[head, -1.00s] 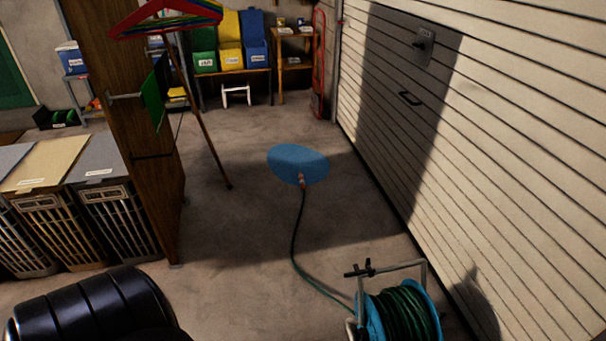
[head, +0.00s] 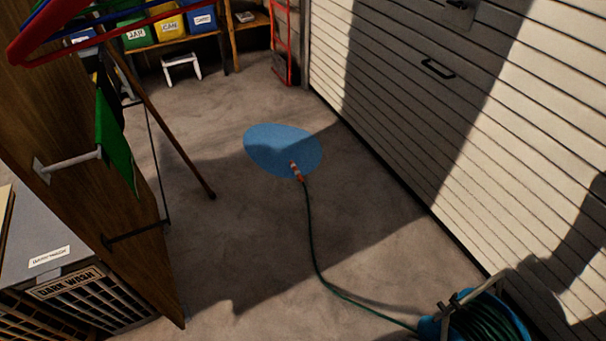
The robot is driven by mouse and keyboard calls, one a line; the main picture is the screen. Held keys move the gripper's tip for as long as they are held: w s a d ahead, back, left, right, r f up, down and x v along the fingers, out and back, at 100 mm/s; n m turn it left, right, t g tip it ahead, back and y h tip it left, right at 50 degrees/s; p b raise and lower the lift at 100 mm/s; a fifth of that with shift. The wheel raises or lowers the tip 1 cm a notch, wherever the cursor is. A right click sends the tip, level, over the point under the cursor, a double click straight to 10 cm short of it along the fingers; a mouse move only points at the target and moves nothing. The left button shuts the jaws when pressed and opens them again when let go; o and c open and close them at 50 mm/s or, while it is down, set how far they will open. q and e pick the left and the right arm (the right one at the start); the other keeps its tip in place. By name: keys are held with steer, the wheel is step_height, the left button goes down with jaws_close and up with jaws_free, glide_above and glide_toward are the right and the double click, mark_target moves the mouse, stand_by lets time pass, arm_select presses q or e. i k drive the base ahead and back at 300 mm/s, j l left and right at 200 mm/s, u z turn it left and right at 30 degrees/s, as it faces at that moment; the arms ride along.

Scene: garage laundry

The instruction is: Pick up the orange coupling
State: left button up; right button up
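The orange coupling (head: 296,172) is a small orange and white piece on the end of a green hose (head: 314,246). In the head view it lies near the lower edge of a flat blue round patch (head: 270,148) on the concrete floor, partly over it. The hose runs from it down and right to a blue reel (head: 478,319) at the bottom right, cut off by the frame. Neither of my grippers shows in the head view.
A wooden panel (head: 92,194) with rods and hangers stands on the left, beside a dark wash hamper (head: 82,297). A brown pole (head: 165,130) leans to the floor. A white shutter door (head: 420,110) bounds the right. Floor around the coupling is clear.

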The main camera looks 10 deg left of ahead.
mark_target(297, 173)
steer(key=i+j+u, duration=0.1)
steer(key=j, duration=0.2)
steer(key=i+j, duration=0.2)
steer(key=z, duration=2.2)
steer(key=u, duration=2.3)
